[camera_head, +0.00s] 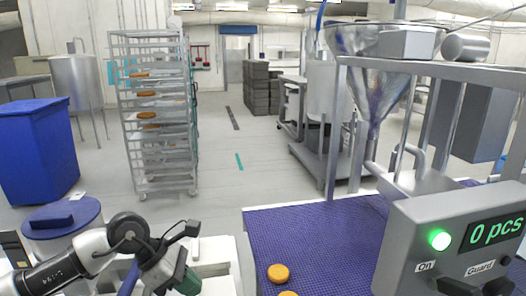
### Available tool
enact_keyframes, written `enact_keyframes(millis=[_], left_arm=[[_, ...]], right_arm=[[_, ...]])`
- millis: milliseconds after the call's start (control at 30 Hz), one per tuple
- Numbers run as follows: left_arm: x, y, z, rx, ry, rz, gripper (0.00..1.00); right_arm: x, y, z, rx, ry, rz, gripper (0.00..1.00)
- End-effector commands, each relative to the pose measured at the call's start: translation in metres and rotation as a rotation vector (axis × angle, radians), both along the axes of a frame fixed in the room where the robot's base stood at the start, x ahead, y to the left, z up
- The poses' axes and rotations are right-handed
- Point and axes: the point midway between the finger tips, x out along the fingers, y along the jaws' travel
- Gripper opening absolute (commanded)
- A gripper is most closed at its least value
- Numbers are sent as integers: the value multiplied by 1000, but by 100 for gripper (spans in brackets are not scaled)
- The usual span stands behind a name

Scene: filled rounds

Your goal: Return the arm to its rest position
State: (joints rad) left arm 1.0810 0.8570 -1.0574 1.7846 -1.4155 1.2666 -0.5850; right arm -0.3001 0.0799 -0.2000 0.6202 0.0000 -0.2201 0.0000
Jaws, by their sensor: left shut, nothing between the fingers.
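My left gripper (178,264) is at the bottom left of the head view, at the end of my white and black arm. It is shut with nothing held between its fingers. It sits left of the blue conveyor belt (330,240), apart from it, over a pale surface. The fingertips are small and partly hidden by the wrist. My right gripper is not in view.
Orange-brown rounds (278,273) lie on the belt's near end. A control box (440,240) with a lit green button reads "0 pcs". A steel hopper (375,80) stands above the belt. A blue bin (38,150) stands left. The middle floor is clear.

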Motion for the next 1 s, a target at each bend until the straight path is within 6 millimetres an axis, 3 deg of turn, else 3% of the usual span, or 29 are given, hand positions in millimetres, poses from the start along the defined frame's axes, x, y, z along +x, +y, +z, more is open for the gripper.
enact_keyframes(millis=[33, 100, 200, 300, 433, 533, 667, 767, 800, 900, 1000], left_arm=[[-14, -40, -1, -183, 42, 13, 0], [-28, -81, 12, -435, 109, 74, 0], [-41, -119, 39, -783, 243, 206, 0], [-43, -130, 65, -1107, 417, 392, 0], [-31, -111, 79, -1475, 680, 714, 0], [-21, -80, 65, -1706, 898, 1018, 0], [-23, -31, 14, -1919, 1181, 1490, 0], [-45, 4, -41, -1999, 1381, 1906, 0], [-59, 14, -63, 1896, -1371, -1963, 0], [-97, 33, -107, 1557, -1241, -1932, 0], [-133, 42, -136, 1315, -1136, -1900, 0]], right_arm=[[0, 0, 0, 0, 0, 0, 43], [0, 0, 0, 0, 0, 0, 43], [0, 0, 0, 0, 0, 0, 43], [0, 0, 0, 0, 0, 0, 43], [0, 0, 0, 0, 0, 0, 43], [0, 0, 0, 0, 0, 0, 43], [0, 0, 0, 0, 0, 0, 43], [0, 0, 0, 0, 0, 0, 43], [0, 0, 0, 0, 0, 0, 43], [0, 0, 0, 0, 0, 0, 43], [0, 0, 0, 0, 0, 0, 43]])
